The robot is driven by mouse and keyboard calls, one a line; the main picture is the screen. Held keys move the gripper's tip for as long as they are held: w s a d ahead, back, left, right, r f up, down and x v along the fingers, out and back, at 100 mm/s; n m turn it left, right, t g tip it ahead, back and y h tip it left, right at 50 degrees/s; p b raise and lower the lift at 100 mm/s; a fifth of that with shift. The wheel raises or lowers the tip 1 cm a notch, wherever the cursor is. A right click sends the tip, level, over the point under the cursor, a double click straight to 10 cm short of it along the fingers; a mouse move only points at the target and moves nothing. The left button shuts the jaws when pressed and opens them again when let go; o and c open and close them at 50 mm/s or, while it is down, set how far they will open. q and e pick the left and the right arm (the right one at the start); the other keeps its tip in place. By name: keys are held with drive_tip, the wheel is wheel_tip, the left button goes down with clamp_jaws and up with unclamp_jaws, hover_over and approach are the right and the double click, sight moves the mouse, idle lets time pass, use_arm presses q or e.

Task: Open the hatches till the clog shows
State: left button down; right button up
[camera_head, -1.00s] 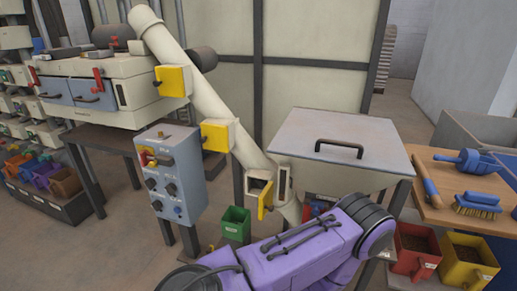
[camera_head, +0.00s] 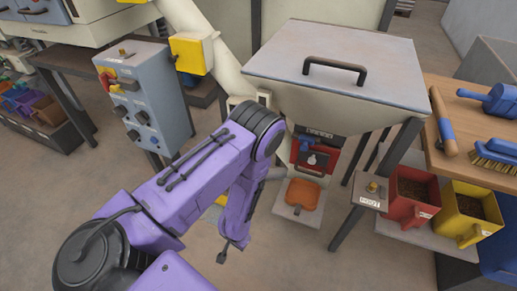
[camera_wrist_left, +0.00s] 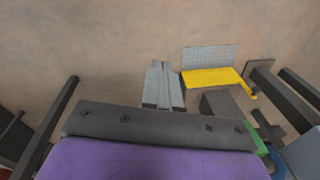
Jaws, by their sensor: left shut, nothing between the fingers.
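A yellow hatch (camera_head: 188,53) on the cream sloping chute (camera_head: 200,18) looks shut in the head view. The lower hatch of the chute is hidden behind my purple left arm, so its state and any clog inside cannot be seen. My left gripper (camera_head: 230,255) hangs low in front of the chute, pointing down and apart from the hatches. In the left wrist view its fingers (camera_wrist_left: 163,88) are shut and empty, over the floor. My right gripper is not in view.
A hopper with a grey lid (camera_head: 340,65) stands right of the chute, above an orange scoop-like piece (camera_head: 302,194). A blue-grey control box (camera_head: 145,98) stands left. Red (camera_head: 408,205) and yellow (camera_head: 470,215) bins are at right. A yellow-edged grid piece (camera_wrist_left: 212,77) lies near the fingers.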

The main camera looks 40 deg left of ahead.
use_arm(q)
drive_tip(key=w+a+f+m+g+y+b, duration=0.1)
drive_tip(key=w+a+f+m+g+b, duration=0.15)
drive_tip(key=w+f+m+b, duration=0.45)
drive_tip(key=w+a+r+m+g+y+b, duration=0.1)
drive_tip(key=w+m+y+b, duration=0.1)
drive_tip(key=w, duration=0.3)
drive_tip(key=w+a+r+m+y+b, duration=0.1)
drive_tip(key=w+r+y, duration=0.1)
drive_tip(key=w, duration=0.3)
drive_tip(key=w+d+r+m+y+b, duration=0.2)
drive_tip(key=w+r+m+y+b, duration=0.15)
drive_tip(key=w+r+y, duration=0.55)
drive_tip(key=w+d+r+m+y+b, duration=0.25)
drive_tip(key=w+r+b, duration=0.2)
drive_tip(key=r, duration=0.85)
drive_tip(key=s+a, duration=0.1)
drive_tip(key=a, duration=0.8)
drive_tip(key=shift+r+m+p, duration=0.15)
drive_tip(key=shift+m+p, duration=0.15)
drive_tip(key=shift+p, duration=0.1)
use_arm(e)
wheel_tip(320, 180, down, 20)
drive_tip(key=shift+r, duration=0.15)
